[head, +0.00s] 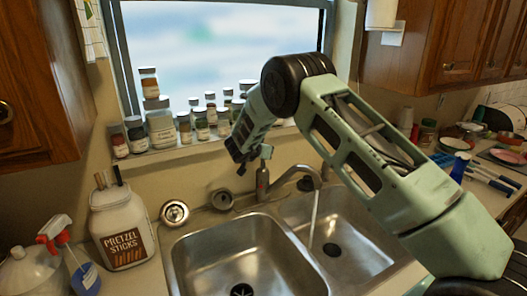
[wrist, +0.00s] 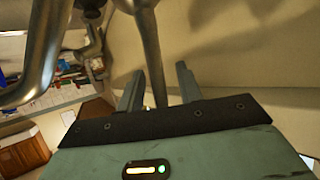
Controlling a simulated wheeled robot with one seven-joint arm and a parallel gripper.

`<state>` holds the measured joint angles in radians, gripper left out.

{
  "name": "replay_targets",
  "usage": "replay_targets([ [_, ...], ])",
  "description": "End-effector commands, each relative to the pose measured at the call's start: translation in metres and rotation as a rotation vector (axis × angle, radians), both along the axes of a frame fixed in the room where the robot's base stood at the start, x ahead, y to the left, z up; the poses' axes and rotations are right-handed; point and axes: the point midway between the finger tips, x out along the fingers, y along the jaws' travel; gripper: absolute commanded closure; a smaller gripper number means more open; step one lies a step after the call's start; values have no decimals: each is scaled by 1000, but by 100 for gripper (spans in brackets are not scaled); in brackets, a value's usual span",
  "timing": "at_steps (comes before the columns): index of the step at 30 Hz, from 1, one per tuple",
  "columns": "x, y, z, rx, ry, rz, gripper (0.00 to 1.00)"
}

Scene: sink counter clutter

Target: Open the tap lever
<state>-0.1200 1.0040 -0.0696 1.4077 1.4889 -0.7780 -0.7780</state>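The metal tap (head: 263,183) stands behind the double sink, with an upright lever (head: 266,153) on top and a curved spout (head: 297,174) to the right. A thin pale stream of water (head: 313,220) falls from the spout into the right basin. My gripper (head: 241,166) points down just left of the lever top in the head view. In the wrist view my gripper (wrist: 160,85) has its two fingers apart. A metal rod (wrist: 151,45), seemingly the lever, shows between them with gaps on both sides. Whether anything touches is unclear.
Several jars (head: 161,128) line the windowsill behind my gripper. A pretzel jar (head: 118,228) and spray bottles (head: 62,245) stand left of the sink (head: 178,262). Cups, plates and other clutter (head: 461,166) cover the right counter. My arm crosses above the right basin.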

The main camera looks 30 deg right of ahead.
Motion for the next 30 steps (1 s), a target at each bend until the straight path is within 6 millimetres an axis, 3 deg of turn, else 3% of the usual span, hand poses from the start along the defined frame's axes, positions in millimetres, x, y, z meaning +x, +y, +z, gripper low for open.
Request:
replay_targets([
  [8, -10, 14, 8, 1, -2, 2, 64],
  [24, -80, 96, 61, 0, -2, 4, 64],
  [30, -96, 114, 74, 1, -1, 2, 64],
])
